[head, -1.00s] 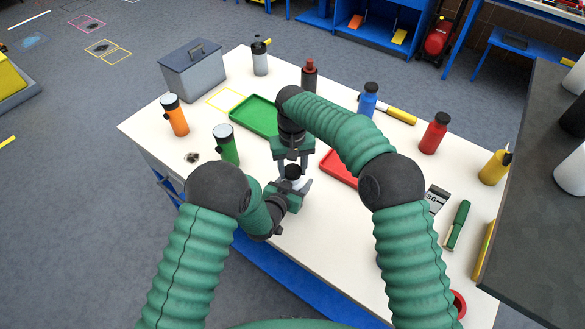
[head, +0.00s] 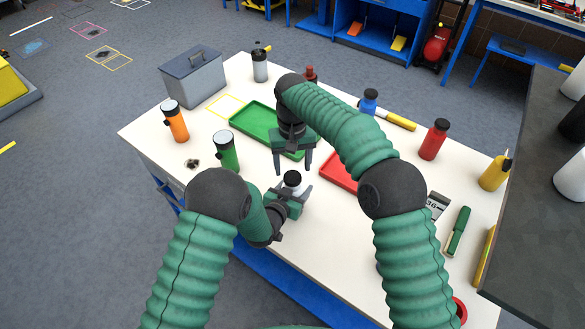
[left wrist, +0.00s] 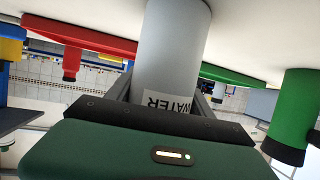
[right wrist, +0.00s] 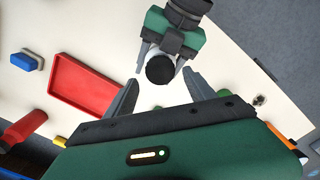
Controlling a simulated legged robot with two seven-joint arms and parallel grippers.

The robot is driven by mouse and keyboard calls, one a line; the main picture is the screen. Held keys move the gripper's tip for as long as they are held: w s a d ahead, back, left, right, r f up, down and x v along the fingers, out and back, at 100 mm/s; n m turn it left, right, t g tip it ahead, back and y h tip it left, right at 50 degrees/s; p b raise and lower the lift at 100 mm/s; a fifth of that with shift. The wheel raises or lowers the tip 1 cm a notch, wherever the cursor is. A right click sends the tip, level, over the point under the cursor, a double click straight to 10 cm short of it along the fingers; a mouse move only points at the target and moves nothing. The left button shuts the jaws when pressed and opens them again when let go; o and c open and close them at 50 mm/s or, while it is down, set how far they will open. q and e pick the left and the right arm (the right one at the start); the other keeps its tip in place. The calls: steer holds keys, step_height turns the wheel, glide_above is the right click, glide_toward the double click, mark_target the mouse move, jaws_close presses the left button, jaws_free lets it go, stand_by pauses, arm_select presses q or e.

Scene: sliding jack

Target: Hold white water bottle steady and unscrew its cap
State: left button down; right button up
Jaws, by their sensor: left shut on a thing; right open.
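The white water bottle (left wrist: 180,50) stands on the table with its black cap (head: 293,178) on top. In the left wrist view, which is upside down, its label reads WATER. My left gripper (head: 292,194) is shut around the bottle's body from the side. My right gripper (head: 293,169) points down above the cap, open and empty. In the right wrist view, the cap (right wrist: 160,69) lies between and slightly beyond the spread fingertips, apart from them. The lower bottle is hidden by the left gripper in the head view.
A green tray (head: 242,115) lies behind the bottle and a red tray (head: 336,172) to its right. A green bottle (head: 227,152) and an orange bottle (head: 174,122) stand to the left.

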mark_target(293, 176)
step_height(293, 176, up, 3)
steer(key=m, duration=0.4)
steer(key=shift+m, duration=0.3)
steer(key=shift+f, duration=0.25)
step_height(293, 176, down, 7)
steer(key=shift+f, duration=0.2)
steer(key=shift+c, duration=0.3)
jaws_close()
steer(key=n, duration=0.3)
steer(key=shift+o, duration=0.7)
jaws_free()
